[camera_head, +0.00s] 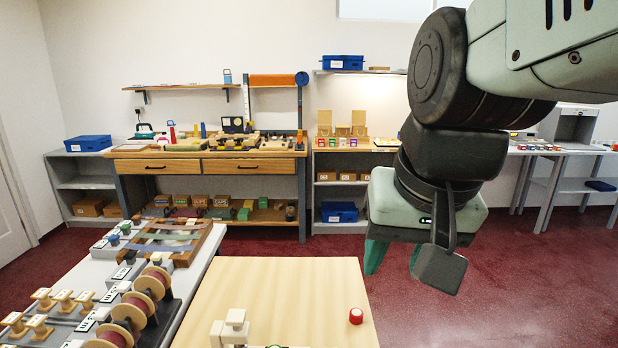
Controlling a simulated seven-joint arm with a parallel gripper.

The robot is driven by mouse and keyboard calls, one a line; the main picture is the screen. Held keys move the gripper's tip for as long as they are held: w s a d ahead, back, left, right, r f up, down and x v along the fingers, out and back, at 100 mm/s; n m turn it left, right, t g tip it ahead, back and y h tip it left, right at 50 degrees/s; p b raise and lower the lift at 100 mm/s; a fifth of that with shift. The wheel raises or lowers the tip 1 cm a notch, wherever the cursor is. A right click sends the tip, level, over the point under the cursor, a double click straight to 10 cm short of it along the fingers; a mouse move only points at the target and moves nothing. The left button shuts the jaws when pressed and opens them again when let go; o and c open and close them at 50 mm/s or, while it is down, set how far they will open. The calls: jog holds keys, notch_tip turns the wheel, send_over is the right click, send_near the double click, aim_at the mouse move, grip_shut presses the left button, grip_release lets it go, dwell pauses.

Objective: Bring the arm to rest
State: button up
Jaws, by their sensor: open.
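My gripper (393,262) hangs at the right of the head view, pointing down, with its two green fingers apart and nothing visible between them. It is in the air, around the right edge of the wooden counter (290,285). My arm comes in from the upper right and bends down to it. A dark block on the wrist covers part of the right finger. A red round piece with a white top (356,316) sits on the counter near its right edge, below the gripper in the picture and apart from it.
A white stand (236,322) is at the counter's front edge. At left, a side table holds spools (131,316), stamp-like pieces (64,300) and a wooden frame with ribbons (165,240). A workbench (210,168) and shelves stand along the back wall. The counter's middle is bare.

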jog(key=shift+n+t+h, duration=0.3)
jog(key=shift+n+t, duration=0.4)
jog(key=s, duration=0.3)
jog(key=s+d, duration=0.1)
jog(key=s, duration=0.1)
jog(key=shift+s+d, duration=0.15)
jog(key=shift+s, duration=0.25)
dwell(0.6)
